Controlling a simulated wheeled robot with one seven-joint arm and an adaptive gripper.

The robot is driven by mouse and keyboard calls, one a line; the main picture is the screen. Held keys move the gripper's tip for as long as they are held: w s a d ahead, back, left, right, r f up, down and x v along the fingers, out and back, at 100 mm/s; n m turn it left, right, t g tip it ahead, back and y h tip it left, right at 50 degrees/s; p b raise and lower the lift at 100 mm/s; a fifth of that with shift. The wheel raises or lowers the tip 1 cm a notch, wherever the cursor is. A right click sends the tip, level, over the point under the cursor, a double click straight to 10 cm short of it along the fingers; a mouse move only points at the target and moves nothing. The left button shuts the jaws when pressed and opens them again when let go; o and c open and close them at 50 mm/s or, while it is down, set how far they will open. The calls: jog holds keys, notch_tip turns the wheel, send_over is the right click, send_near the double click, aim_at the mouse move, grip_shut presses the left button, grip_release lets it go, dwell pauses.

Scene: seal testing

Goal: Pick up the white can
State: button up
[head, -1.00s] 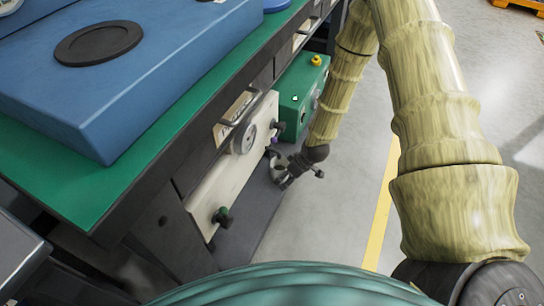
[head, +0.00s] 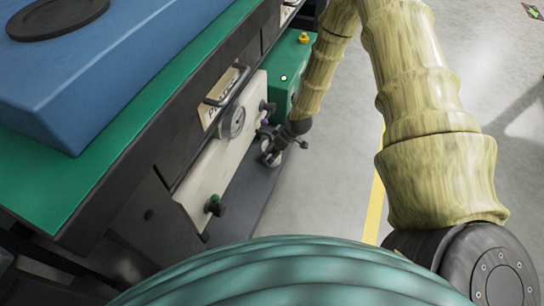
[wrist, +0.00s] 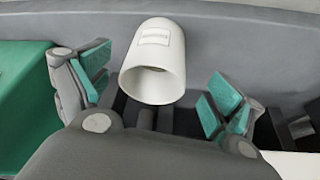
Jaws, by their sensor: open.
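In the wrist view, a white can (wrist: 156,52) with a small label sits between my gripper's two fingers, tilted in the picture with its dark open end facing me. My gripper (wrist: 158,76) is open, with a teal-padded finger on each side of the can and a visible gap to both. In the head view, my gripper (head: 273,152) is low beside the bench front, small and dark. A pale shape shows at its tip there, too small to tell whether it is the can.
A bench with a green top (head: 40,185) carries a blue block (head: 110,75). A cream panel (head: 215,170) with a gauge and knobs stands on its front, and a green box (head: 285,85) beyond it. Open grey floor (head: 320,190) with a yellow line lies to the right.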

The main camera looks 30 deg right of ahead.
aim_at(273, 151)
jog(key=b+x, duration=0.2)
jog(key=x, duration=0.2)
jog(key=shift+w+d+f, duration=0.1)
jog(key=shift+w+d, duration=0.1)
jog(key=c, duration=1.1)
